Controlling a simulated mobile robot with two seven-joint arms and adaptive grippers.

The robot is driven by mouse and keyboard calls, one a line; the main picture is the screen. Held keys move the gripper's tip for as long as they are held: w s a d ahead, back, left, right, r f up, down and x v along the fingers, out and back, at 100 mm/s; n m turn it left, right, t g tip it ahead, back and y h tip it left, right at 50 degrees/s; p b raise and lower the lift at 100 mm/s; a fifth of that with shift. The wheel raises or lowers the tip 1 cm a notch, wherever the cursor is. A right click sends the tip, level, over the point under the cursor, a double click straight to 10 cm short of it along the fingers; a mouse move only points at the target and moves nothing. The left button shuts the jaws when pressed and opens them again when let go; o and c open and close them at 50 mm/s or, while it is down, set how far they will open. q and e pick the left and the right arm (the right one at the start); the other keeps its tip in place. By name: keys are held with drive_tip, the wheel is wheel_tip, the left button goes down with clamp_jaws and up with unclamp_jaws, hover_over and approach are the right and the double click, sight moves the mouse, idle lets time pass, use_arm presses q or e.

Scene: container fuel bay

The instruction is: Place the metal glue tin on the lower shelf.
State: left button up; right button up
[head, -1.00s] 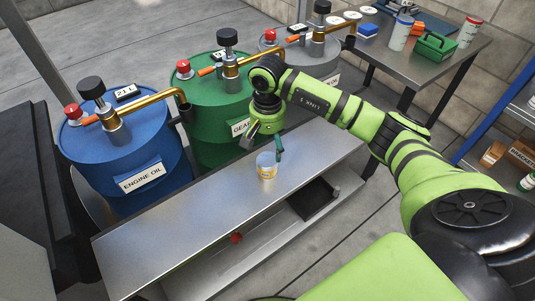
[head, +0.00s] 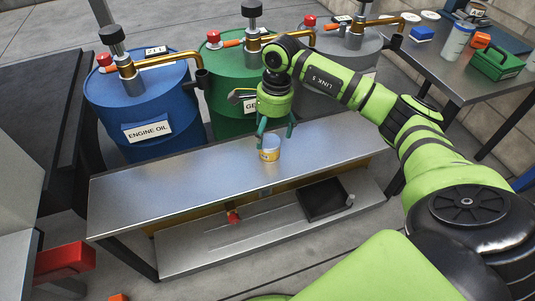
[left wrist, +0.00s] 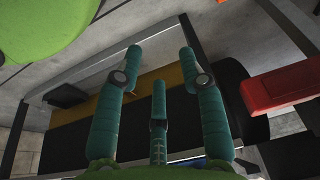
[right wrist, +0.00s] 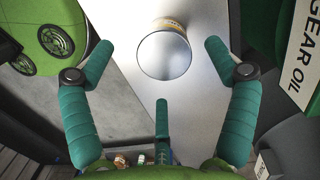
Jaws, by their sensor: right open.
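The metal glue tin (head: 269,149), silver with a yellow label band, stands upright on the steel bench top (head: 190,182). It also shows from above in the right wrist view (right wrist: 165,53). My right gripper (head: 276,135) points down just above and around the tin's rim in the head view. It is open, and its fingers (right wrist: 160,65) stand apart with no visible grip on the tin. The lower shelf (head: 190,248) runs under the bench top. My left gripper (left wrist: 160,58) is open and empty in the left wrist view, and out of the head view.
On the lower shelf are a black tray (head: 325,200) and a small red object (head: 233,216); the shelf's left part looks clear. Blue (head: 145,105) and green (head: 222,80) drums stand behind the bench. A red box (head: 64,260) is at the left.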

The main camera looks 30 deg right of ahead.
sight(270, 141)
wheel_tip(270, 141, down, 7)
drive_tip(key=shift+a+r+b, duration=0.1)
drive_tip(key=shift+r+b, duration=0.1)
drive_tip(key=shift+b, duration=0.5)
drive_tip(key=shift+w+f, duration=0.1)
drive_tip(key=shift+f, duration=0.1)
drive_tip(key=c, duration=1.4)
use_arm(q)
drive_tip(key=shift+t, duration=0.6)
drive_tip(key=r, duration=0.2)
drive_tip(key=w+r, duration=0.1)
drive_tip(key=shift+w+d+r, duration=0.1)
drive_tip(key=shift+w+r, duration=0.1)
drive_tip(key=shift+r, duration=0.2)
use_arm(e)
drive_tip(key=shift+c, duration=0.2)
drive_tip(key=shift+r, duration=0.15)
